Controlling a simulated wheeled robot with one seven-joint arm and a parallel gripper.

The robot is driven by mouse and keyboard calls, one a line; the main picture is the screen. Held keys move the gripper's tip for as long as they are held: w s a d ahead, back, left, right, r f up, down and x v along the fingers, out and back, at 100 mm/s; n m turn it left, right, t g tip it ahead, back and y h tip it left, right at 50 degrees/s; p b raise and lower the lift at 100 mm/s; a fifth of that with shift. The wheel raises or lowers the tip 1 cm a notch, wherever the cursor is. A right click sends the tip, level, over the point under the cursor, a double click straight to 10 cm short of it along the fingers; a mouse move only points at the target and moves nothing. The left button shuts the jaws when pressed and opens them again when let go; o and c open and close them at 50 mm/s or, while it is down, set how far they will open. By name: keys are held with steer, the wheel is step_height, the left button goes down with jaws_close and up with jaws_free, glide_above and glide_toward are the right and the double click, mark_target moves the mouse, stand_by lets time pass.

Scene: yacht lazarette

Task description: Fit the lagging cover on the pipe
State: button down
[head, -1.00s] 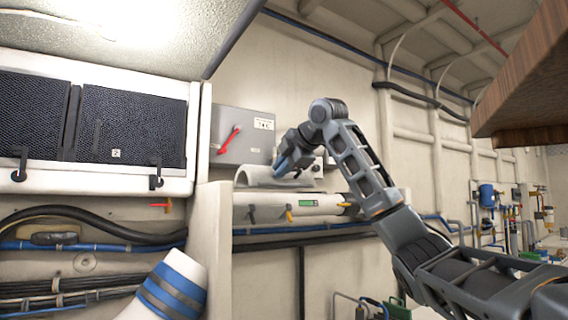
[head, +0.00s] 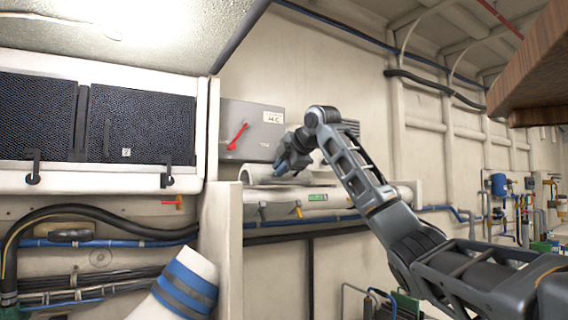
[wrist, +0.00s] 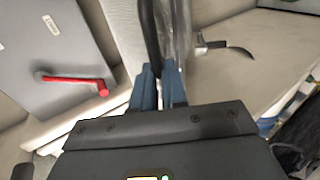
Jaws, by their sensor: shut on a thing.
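The lagging cover (head: 256,172) is a pale, curved half-shell. In the head view it is just above the left end of the pale pipe (head: 345,198), below the grey switch box. I cannot tell whether it touches the pipe. My gripper (head: 282,167) is shut on the cover from its right side. In the wrist view my blue fingertips (wrist: 159,78) are close together on a thin edge; the fingers and wrist hide part of the cover.
The grey box (head: 256,117) with a red lever (head: 237,136) is close behind the cover. An orange handle (head: 297,210) and a dark one hang at the pipe. A white post (head: 219,235) stands left. A wooden panel (head: 530,70) overhangs upper right.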

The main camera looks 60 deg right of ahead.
mark_target(269, 166)
steer(key=shift+w+d+p, duration=0.25)
steer(key=shift+w+d, duration=0.15)
steer(key=shift+w, duration=0.3)
steer(key=shift+w+d+p, duration=0.2)
steer(key=shift+w+d, duration=0.2)
steer(key=shift+w, duration=0.3)
steer(key=shift+w+d, duration=0.45)
steer(key=shift+w, duration=0.3)
steer(key=shift+w+d, duration=0.45)
steer(key=shift+w, duration=0.25)
steer(key=shift+w+d, duration=0.45)
steer(key=shift+w, duration=0.3)
steer(key=shift+f+b, duration=0.8)
steer(key=shift+f, duration=1.95)
stand_by(1.3)
steer(key=c, duration=1.1)
jaws_free()
